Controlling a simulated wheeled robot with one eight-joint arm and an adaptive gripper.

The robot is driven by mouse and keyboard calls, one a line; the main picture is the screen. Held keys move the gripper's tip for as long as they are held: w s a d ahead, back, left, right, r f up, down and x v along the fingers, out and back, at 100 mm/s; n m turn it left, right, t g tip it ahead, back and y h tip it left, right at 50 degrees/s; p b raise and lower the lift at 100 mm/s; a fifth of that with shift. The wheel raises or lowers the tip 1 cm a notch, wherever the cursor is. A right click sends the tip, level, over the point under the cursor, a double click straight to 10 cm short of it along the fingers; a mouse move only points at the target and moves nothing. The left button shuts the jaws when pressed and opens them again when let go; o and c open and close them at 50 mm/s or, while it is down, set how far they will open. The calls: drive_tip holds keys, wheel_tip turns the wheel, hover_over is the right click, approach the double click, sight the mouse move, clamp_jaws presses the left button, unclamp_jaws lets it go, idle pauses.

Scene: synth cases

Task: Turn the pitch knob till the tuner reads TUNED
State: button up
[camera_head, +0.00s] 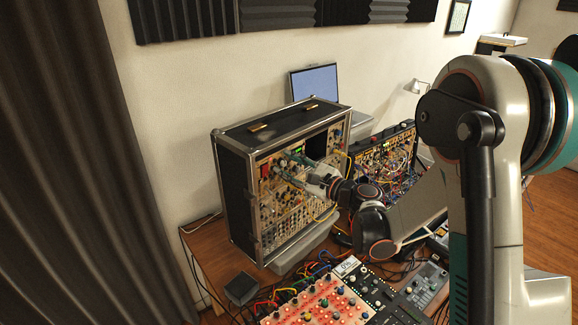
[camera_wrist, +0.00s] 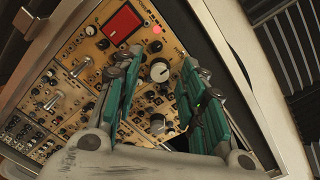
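A large pale-capped knob (camera_wrist: 160,70), which I take for the pitch knob, is on the gold module panel. In the wrist view my gripper (camera_wrist: 162,59) is open, with one teal finger on each side of this knob and a gap showing on both sides. I cannot tell how far the tips are from the panel. A red square panel (camera_wrist: 121,23) is above and left of the knob, with no readable text; a small pink-red light is beside it. I cannot make out a TUNED reading.
A second grey knob (camera_wrist: 157,123) sits just below, between the fingers. Patch cables and more knobs crowd the case front. A second synth case (camera_head: 385,150) stands to the right. A red-lit controller (camera_head: 318,305) and a mixer lie in front on the wooden table (camera_head: 208,258).

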drive_tip(key=shift+w+a, duration=0.1)
drive_tip(key=shift+c, duration=0.4)
clamp_jaws()
drive_tip(key=shift+f+n+b, duration=0.15)
drive_tip(key=shift+n+b, duration=0.7)
drive_tip(key=shift+n, duration=0.05)
drive_tip(key=shift+n+b, duration=0.65)
drive_tip(key=shift+n, duration=0.65)
drive_tip(key=shift+o, duration=0.4)
unclamp_jaws()
